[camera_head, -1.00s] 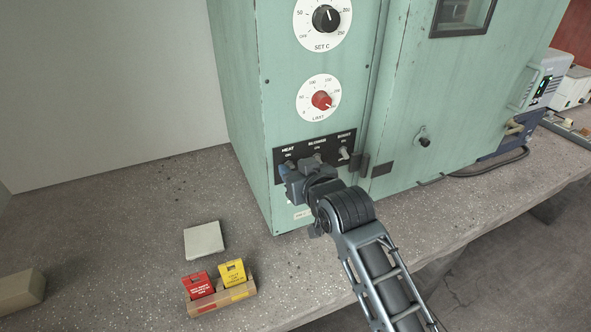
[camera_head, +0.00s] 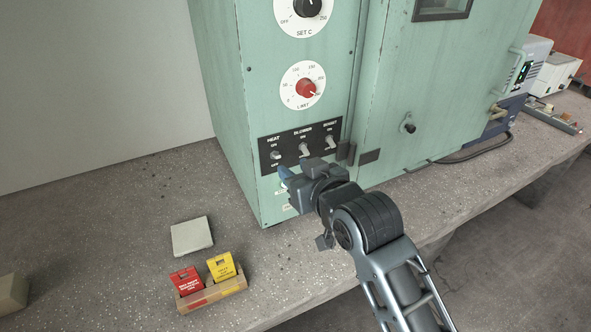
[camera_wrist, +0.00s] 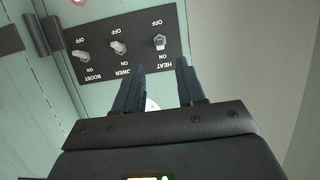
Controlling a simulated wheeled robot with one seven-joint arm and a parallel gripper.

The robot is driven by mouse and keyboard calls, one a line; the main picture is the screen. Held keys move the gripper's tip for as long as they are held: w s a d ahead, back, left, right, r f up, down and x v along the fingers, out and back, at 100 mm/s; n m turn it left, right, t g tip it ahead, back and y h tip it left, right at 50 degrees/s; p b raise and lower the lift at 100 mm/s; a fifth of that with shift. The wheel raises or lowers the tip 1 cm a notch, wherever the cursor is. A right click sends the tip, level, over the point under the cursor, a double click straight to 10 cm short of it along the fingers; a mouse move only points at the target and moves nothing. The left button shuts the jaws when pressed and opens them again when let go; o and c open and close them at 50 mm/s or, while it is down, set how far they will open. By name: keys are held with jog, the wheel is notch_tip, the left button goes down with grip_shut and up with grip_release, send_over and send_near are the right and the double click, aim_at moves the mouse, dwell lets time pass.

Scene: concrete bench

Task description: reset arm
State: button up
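My gripper (camera_head: 296,172) is in front of the green oven's black switch panel (camera_head: 264,152), just below the switches and apart from them. In the wrist view its two dark blue fingers (camera_wrist: 160,85) are spread with a gap between them and nothing in it. The panel (camera_wrist: 100,50) appears upside down there, with three toggles: heat (camera_wrist: 160,42), blower (camera_wrist: 118,47) and boost (camera_wrist: 80,56). The heat toggle looks set differently from the other two.
The green oven (camera_head: 225,70) stands on the speckled concrete bench (camera_head: 120,215). A wooden holder (camera_head: 215,295) with a red tag (camera_head: 186,280) and a yellow tag (camera_head: 221,267) sits at the front, beside a pale square pad (camera_head: 192,237). A blue-grey device (camera_head: 520,85) stands at the right.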

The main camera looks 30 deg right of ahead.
jog(key=s+f, duration=0.4)
jog(key=s, duration=0.7)
jog(key=s+f, duration=0.4)
jog(key=s, duration=0.7)
jog(key=v, duration=2.1)
jog(key=shift+f+t, duration=0.2)
jog(key=shift+t, duration=0.1)
